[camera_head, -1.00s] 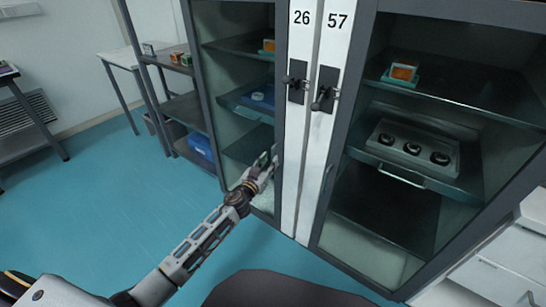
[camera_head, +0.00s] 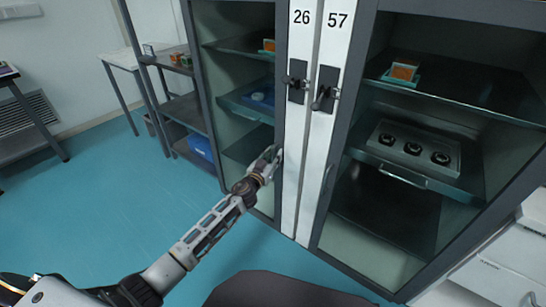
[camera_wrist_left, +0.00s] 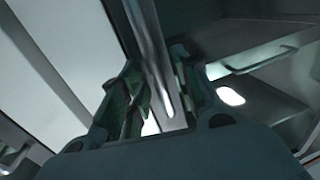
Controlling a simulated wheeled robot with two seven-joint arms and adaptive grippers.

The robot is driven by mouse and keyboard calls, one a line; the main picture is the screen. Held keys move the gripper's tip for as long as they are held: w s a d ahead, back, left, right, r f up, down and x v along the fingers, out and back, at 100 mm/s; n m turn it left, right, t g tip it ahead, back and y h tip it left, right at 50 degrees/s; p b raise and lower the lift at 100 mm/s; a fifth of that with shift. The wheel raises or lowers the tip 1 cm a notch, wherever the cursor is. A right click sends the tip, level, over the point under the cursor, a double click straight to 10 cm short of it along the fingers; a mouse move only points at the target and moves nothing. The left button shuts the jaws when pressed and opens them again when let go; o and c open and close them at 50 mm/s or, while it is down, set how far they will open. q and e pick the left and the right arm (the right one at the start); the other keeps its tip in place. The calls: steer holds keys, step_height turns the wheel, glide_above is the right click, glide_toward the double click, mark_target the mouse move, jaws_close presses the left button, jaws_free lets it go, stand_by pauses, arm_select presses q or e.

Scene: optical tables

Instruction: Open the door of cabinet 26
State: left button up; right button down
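Cabinet 26 (camera_head: 297,130) is the left glass-fronted cabinet in the head view, with its number on a white strip and a black latch (camera_head: 295,82) below it. Its glass door (camera_head: 232,105) looks shut. My left gripper (camera_head: 273,155) is at the door's right edge, low down, beside the white strip. In the left wrist view a pale metal bar (camera_wrist_left: 152,55), apparently the door handle, runs between the two fingers (camera_wrist_left: 158,92). The fingers stand apart on either side of it; a gap shows on the left. My right gripper is in neither view.
Cabinet 57 (camera_head: 328,130) adjoins on the right, with shelves holding a tray of black round parts (camera_head: 412,150). A dark shelf rack (camera_head: 185,108) with a blue box stands at the left. The blue floor (camera_head: 110,200) before the cabinets is clear.

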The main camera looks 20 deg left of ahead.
arm_select(q)
jaws_close()
steer(key=shift+s+a, duration=0.1)
steer(key=shift+s, duration=0.05)
